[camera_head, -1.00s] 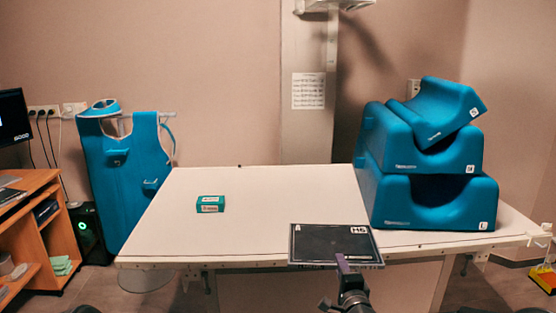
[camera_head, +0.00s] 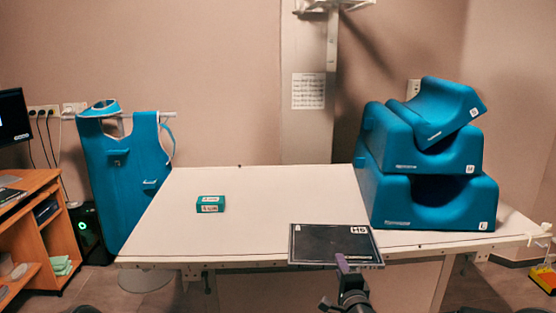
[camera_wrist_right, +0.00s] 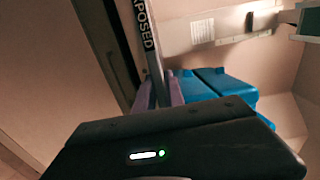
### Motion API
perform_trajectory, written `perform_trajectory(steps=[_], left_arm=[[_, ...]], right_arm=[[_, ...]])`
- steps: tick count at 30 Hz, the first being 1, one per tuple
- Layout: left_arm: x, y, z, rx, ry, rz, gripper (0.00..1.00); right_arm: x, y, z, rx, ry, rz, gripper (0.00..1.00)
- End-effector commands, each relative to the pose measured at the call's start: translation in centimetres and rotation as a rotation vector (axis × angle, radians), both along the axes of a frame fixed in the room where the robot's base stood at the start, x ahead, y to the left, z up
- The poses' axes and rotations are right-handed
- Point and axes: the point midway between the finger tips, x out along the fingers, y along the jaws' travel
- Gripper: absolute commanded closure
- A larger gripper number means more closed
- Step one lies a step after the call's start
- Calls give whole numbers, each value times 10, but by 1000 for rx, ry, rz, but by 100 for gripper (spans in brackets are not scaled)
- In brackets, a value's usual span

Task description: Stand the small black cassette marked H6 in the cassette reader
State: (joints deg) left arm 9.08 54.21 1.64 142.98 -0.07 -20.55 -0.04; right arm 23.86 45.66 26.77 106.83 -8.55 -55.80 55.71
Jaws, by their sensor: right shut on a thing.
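The black cassette marked H6 (camera_head: 326,243) is in my right gripper, in front of and over the table's near edge, its dark face showing with the H6 label at its upper right corner. My right gripper (camera_head: 343,263) is shut on the cassette's near edge; one purple finger shows over it. In the right wrist view the cassette (camera_wrist_right: 141,24) is seen edge-on, with "EXPOSED" lettering, between the purple fingers (camera_wrist_right: 162,95). The cassette reader is not in view. My left gripper is not in view.
The white table (camera_head: 270,190) holds a small green box (camera_head: 210,204) and stacked blue foam supports (camera_head: 427,200) at right. A blue apron (camera_head: 125,170) hangs behind at left. A wooden desk (camera_head: 35,185) stands far left. The table's middle is clear.

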Motion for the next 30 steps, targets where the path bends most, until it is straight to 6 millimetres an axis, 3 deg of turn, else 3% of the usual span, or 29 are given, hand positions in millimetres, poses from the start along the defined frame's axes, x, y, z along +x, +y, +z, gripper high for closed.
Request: perform_trajectory(steps=[30], left_arm=[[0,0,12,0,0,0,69]], right_arm=[[-17,-1,27,-1,-6,0,100]])
